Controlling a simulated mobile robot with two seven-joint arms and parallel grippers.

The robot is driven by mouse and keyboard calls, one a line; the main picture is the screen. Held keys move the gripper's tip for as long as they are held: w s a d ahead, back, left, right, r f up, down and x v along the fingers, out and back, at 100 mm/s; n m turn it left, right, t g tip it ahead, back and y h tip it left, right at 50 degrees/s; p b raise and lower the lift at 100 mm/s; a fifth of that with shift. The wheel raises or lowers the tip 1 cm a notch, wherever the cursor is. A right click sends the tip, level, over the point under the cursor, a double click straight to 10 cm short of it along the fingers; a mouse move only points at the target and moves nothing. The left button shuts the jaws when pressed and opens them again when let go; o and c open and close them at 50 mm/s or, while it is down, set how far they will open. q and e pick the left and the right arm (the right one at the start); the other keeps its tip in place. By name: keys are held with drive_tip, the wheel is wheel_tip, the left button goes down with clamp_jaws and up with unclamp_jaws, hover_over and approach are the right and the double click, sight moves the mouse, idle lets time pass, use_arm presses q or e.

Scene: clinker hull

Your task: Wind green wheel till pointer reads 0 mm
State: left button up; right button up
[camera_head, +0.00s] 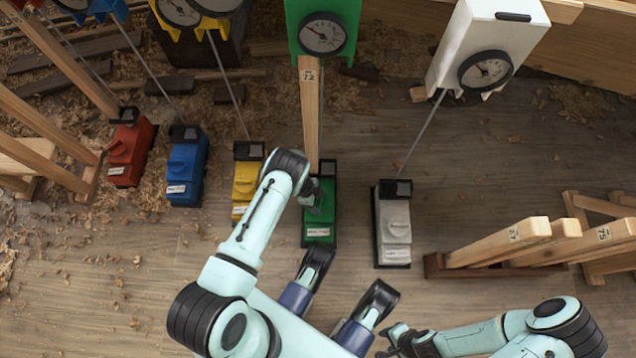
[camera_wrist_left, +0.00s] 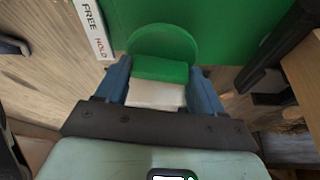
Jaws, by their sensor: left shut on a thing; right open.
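The green winch box (camera_head: 320,232) stands on the floor. A wooden strip marked 72 (camera_head: 309,105) runs from it up to the green-housed dial (camera_head: 323,35). The dial has a dark pointer, but its reading is too small to tell. In the left wrist view the green wheel (camera_wrist_left: 162,42) is a round disc with a green and white grip in front. My left gripper (camera_wrist_left: 160,85) has its blue fingers shut on that grip, one on each side. My left arm partly hides the box in the head view. My right gripper (camera_head: 402,343) is open and empty at the bottom.
Red (camera_head: 130,150), blue (camera_head: 186,170), yellow (camera_head: 246,185) and white (camera_head: 393,225) boxes stand beside the green one. A FREE/HOLD label (camera_wrist_left: 95,28) is on the green box. A timber rack (camera_head: 530,250) is at right. Shavings litter the floor.

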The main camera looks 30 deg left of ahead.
use_arm(q)
drive_tip(key=shift+w+m+g, duration=0.1)
drive_tip(key=shift+m+g, duration=0.3)
drive_tip(key=shift+m, duration=0.7)
drive_tip(key=o, duration=1)
drive_tip(key=shift+o, duration=0.2)
drive_tip(key=p+v, duration=0.4)
drive_tip(key=v, duration=0.9)
drive_tip(key=shift+a, duration=0.2)
use_arm(e)
drive_tip(key=w+a+r+t, duration=0.1)
drive_tip(key=w+r+t, duration=0.1)
drive_tip(key=w+r, duration=0.2)
drive_tip(key=w, duration=0.3)
drive_tip(key=shift+w+r+n+t, duration=0.3)
drive_tip(key=shift+w+r+t, duration=0.05)
drive_tip(key=shift+t, duration=0.05)
use_arm(q)
drive_tip(key=shift+r, duration=0.15)
drive_tip(key=shift+c, duration=0.3)
